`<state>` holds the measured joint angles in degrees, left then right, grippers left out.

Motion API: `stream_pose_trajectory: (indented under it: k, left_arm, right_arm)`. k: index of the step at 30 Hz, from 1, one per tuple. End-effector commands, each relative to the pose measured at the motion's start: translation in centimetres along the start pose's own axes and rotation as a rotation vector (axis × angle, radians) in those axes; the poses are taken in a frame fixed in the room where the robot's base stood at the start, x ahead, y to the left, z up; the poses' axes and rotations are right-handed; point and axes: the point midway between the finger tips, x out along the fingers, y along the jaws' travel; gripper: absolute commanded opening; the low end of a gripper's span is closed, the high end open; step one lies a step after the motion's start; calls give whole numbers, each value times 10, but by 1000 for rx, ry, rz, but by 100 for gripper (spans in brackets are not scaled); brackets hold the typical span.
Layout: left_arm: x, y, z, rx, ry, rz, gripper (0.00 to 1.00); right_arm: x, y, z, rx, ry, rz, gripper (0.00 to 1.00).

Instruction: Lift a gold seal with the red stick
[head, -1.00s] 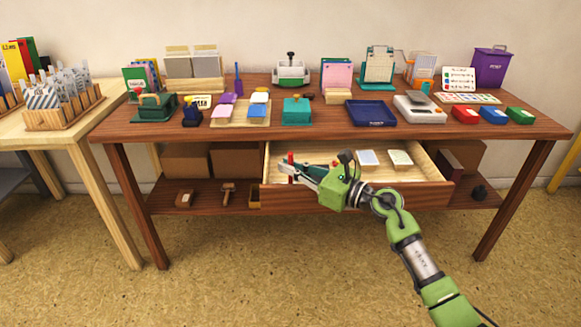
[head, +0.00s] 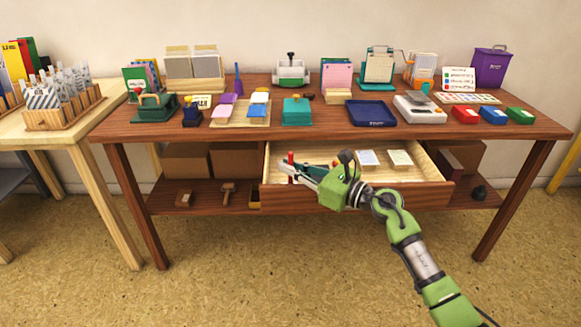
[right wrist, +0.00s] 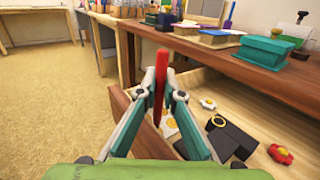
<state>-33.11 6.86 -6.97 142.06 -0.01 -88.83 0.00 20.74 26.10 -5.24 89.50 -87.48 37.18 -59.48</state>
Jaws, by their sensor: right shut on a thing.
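The red stick (right wrist: 159,80) stands near upright between the fingertips of my right gripper (right wrist: 160,92) in the right wrist view. The gripper is shut on it. In the head view the stick (head: 290,158) shows as a small red upright at the drawer's left end, with my right gripper (head: 293,170) at it. Below the stick in the wrist view, a pale piece with yellow on it (right wrist: 172,126) is partly hidden by the stick and fingers. A small white piece with a gold middle (right wrist: 207,103) lies nearby. I cannot tell which is a gold seal. My left gripper is not in view.
The open wooden drawer (head: 432,172) holds pale pads (head: 400,158) and, in the wrist view, black pieces (right wrist: 232,136) and a red piece (right wrist: 280,154). The tabletop (head: 330,118) above is crowded. The floor in front (head: 220,270) is clear.

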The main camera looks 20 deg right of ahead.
Motion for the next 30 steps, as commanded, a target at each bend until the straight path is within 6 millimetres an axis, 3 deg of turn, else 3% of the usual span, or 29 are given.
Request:
stream_pose_trajectory:
  k: [1, 30]
  left_arm:
    - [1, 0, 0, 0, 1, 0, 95]
    - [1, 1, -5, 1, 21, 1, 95]
  right_arm:
    - [0, 1, -8, 7, 11, 2, 0]
    - [0, 1, -10, 8, 14, 3, 0]
